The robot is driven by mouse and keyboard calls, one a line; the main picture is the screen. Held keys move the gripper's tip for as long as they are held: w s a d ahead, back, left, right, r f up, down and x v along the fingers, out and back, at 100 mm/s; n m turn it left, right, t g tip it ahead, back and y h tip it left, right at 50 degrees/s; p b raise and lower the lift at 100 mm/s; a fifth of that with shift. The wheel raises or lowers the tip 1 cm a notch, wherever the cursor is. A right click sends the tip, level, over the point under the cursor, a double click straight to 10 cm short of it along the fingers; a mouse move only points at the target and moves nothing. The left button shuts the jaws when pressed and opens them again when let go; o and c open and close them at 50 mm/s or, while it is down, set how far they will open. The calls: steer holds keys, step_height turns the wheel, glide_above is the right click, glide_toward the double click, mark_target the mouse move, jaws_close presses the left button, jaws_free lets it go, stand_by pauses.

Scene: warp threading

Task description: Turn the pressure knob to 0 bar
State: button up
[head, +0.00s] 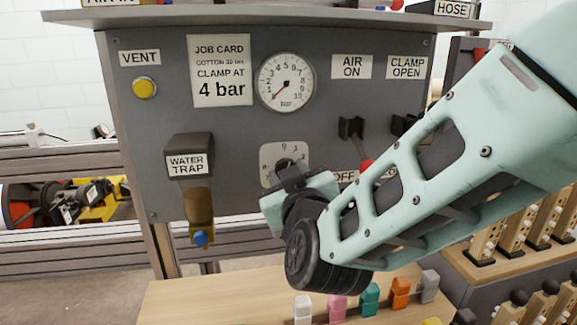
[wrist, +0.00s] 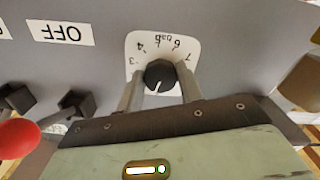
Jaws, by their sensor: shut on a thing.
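The pressure knob (wrist: 160,75) is black and round, with a white pointer mark toward the bottom of the wrist view. It sits on a white scale plate (wrist: 136,46), whose upside-down numbers and "bar" show along the far side; the near part is hidden. The plate also shows in the head view (head: 268,153), partly covered by my gripper (head: 288,172). In the wrist view my gripper (wrist: 160,86) has one finger on each side of the knob, shut on it. The round gauge (head: 286,82) above has its red needle pointing lower left, near the low end.
A job card (head: 220,70) reads "clamp at 4 bar". A yellow vent button (head: 144,88) and a water trap (head: 188,155) are at left. Black levers (head: 351,128) and a red ball (wrist: 18,138) are beside the knob. Coloured pegs (head: 369,298) stand on the wooden bench below.

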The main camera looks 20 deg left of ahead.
steer(key=shift+f+n+p, duration=0.1)
steer(key=shift+n+p, duration=0.5)
steer(key=shift+n, duration=0.7)
steer(key=o, duration=1)
steer(key=shift+d, duration=0.1)
steer(key=v, duration=1.7)
steer(key=shift+s+b, duration=0.25)
steer(key=shift+b, duration=0.1)
